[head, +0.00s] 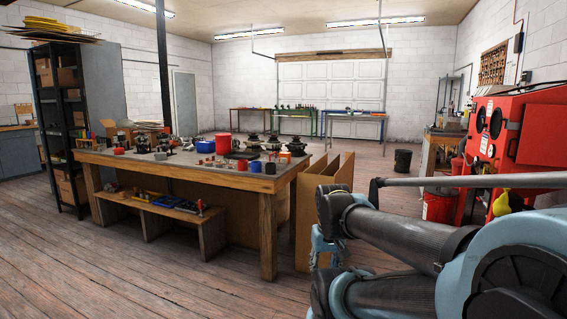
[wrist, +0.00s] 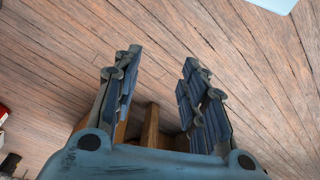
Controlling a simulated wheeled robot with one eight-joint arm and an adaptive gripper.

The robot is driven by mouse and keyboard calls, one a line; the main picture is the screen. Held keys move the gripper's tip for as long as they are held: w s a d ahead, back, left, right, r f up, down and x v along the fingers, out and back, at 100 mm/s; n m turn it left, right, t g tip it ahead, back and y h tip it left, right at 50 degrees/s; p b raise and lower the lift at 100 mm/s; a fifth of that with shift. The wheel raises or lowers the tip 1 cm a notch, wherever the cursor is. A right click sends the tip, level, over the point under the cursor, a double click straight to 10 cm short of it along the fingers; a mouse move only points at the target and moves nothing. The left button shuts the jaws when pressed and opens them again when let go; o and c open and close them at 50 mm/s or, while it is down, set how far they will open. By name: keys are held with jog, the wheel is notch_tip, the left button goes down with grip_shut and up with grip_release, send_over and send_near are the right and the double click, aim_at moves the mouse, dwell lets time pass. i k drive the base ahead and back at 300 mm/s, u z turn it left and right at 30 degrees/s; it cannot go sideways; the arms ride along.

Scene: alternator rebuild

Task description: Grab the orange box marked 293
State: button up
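I cannot make out a box marked 293 in either view. An orange item (head: 108,127) stands at the far left end of the wooden workbench (head: 225,178). A small orange container (head: 297,149) stands near the bench's right end. Both are too small for any number to be read. My gripper (wrist: 160,62) shows in the wrist view with its two blue padded fingers apart and nothing between them. It is over the wooden floor, away from the bench top. In the head view my arm fills the lower right.
The bench holds a red can (head: 223,143), dark alternator parts and cups. A low shelf (head: 160,206) with tools stands before it. Upright brown panels (head: 325,190) stand at its right end. A red cabinet (head: 505,140) is at right. Floor at left front is clear.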

aim_at(282, 155)
jog(key=z, duration=0.45)
jog(key=i, duration=1.85)
jog(key=u, duration=0.55)
